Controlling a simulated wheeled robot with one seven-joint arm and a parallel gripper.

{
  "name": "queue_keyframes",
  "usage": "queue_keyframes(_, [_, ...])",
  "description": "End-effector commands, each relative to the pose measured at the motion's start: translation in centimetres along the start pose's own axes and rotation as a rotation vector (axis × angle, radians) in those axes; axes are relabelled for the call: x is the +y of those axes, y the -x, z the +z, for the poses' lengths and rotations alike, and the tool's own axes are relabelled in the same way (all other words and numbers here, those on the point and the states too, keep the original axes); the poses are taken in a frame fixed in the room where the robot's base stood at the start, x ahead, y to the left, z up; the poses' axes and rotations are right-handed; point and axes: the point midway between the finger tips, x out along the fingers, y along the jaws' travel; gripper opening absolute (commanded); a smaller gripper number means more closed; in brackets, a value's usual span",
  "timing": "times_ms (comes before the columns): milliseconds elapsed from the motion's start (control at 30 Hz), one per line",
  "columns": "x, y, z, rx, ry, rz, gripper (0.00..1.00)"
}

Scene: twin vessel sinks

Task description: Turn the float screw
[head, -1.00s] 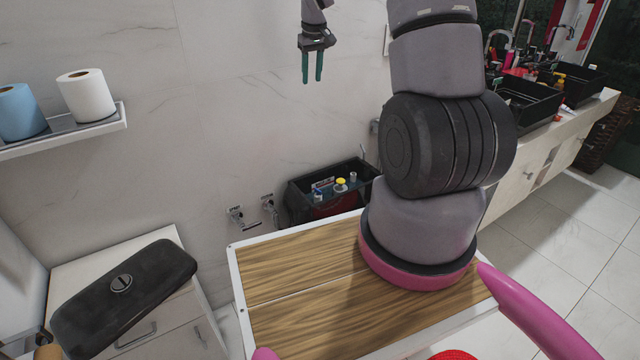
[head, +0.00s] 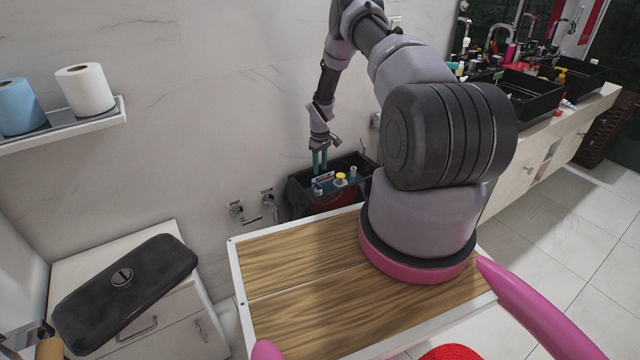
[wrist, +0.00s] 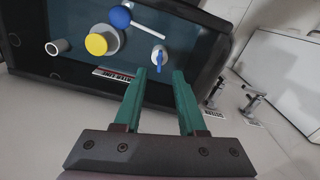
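The open black tank (head: 301,201) stands against the wall, with fittings inside. In the wrist view a small white fitting with a blue top (wrist: 158,60), perhaps the float screw, lies just beyond my fingertips; a blue-topped fitting also shows in the head view (head: 317,188). A blue ball (wrist: 120,17) on a white rod, a yellow cap (wrist: 97,44) and a grey tube (wrist: 58,47) are further left.
Wall valves (head: 267,200) stick out left of the tank. A black lid (head: 125,295) rests on the white cabinet (head: 70,275). Paper rolls (head: 84,91) stand on a shelf. A sink counter (head: 570,125) is at the right.

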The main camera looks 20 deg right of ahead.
Motion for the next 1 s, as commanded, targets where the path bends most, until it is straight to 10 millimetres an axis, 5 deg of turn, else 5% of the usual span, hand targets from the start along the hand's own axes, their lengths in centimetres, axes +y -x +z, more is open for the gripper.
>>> queue_keyframes(400, [-0.1, -7.3, 0.0, -0.001, 0.000, -0.001, 0.40])
queue_keyframes(833, [0.0, -8.3, 0.0, 0.000, 0.000, 0.000, 0.40])
queue_keyframes(933, [0.0, -8.3, 0.0, 0.000, 0.000, 0.000, 0.06])
queue_keyframes(1000, [0.0, -8.3, 0.0, 0.000, -0.001, 0.000, 0.00])
